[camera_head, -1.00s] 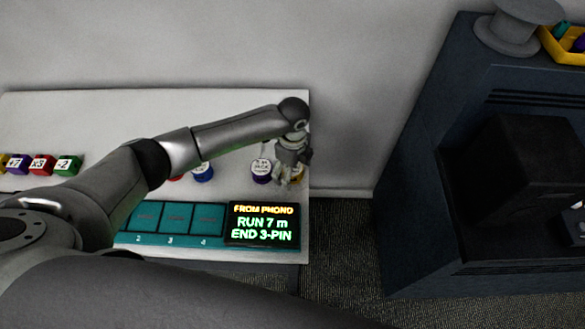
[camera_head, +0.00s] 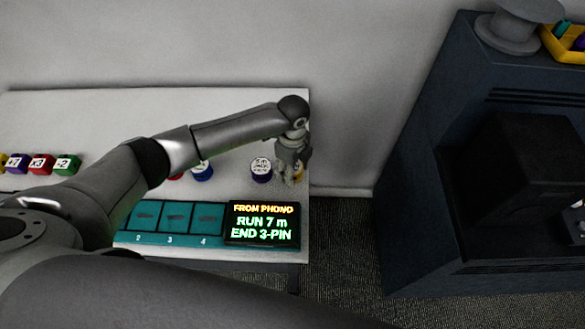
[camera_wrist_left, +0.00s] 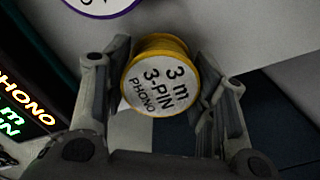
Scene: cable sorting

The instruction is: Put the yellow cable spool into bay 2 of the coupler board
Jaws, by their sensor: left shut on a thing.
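The yellow cable spool (camera_wrist_left: 165,80) sits between the two fingers of my left gripper (camera_wrist_left: 168,100) in the left wrist view. Its white label reads "3 m 3-PIN PHONO". In the head view my left gripper (camera_head: 291,174) is at the right end of the table and mostly hides the spool, with a little yellow beside the fingers. My left gripper is shut on the spool. The teal coupler board (camera_head: 150,239) lies at the table's front, with numbered bays 2, 3 and 4 visible. Bay 2 (camera_head: 144,215) looks empty. My arm hides the board's left end. My right gripper is not in view.
A purple spool (camera_head: 261,170) stands just left of my left gripper. A blue spool (camera_head: 202,171) is farther left, with a red one partly hidden. A display (camera_head: 262,223) reads "FROM PHONO, RUN 7 m, END 3-PIN". Several labelled cubes (camera_head: 41,164) line the left.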

